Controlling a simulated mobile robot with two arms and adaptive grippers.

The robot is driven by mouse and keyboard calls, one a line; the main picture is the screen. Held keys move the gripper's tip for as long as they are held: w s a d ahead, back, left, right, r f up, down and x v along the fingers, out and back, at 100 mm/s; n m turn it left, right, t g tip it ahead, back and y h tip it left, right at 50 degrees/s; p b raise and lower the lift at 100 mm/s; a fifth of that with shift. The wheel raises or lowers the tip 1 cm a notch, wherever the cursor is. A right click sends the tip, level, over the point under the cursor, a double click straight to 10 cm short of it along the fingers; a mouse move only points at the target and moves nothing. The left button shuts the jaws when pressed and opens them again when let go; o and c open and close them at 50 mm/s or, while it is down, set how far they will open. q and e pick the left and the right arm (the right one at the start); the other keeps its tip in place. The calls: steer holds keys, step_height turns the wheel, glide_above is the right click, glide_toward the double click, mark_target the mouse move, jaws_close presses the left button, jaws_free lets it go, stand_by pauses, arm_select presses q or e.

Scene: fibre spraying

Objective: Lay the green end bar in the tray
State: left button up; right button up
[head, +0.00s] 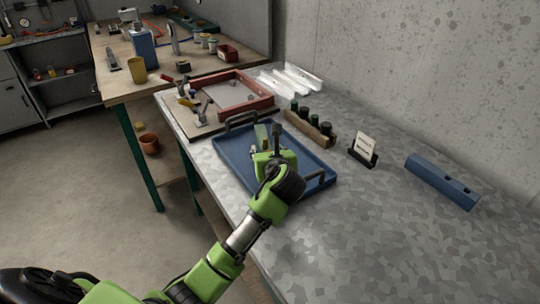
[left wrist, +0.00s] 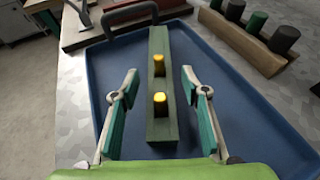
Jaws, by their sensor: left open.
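The green end bar (left wrist: 158,85) is a long dark green bar with two yellow-topped pegs standing on it. In the left wrist view it is over the floor of the blue tray (left wrist: 105,65) and looks to lie on it. The bar shows in part in the head view (head: 262,135), partly hidden by my gripper. My left gripper (head: 269,146) is over the tray (head: 232,160). In the left wrist view its fingers (left wrist: 160,112) are spread on either side of the bar's near part, apart from it, with nothing held. My right gripper is not seen.
A wooden rack (head: 310,128) with several dark cylinders stands behind the tray. A small sign (head: 363,149) and a blue bar (head: 441,181) are to the right. A red frame (head: 243,97) lies beyond the tray. The near right tabletop is clear.

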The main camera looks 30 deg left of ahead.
arm_select(q)
steer(key=v, duration=0.6)
steer(key=shift+s+d+r, duration=0.2)
steer(key=shift+s, duration=0.1)
steer(key=shift+f, duration=0.1)
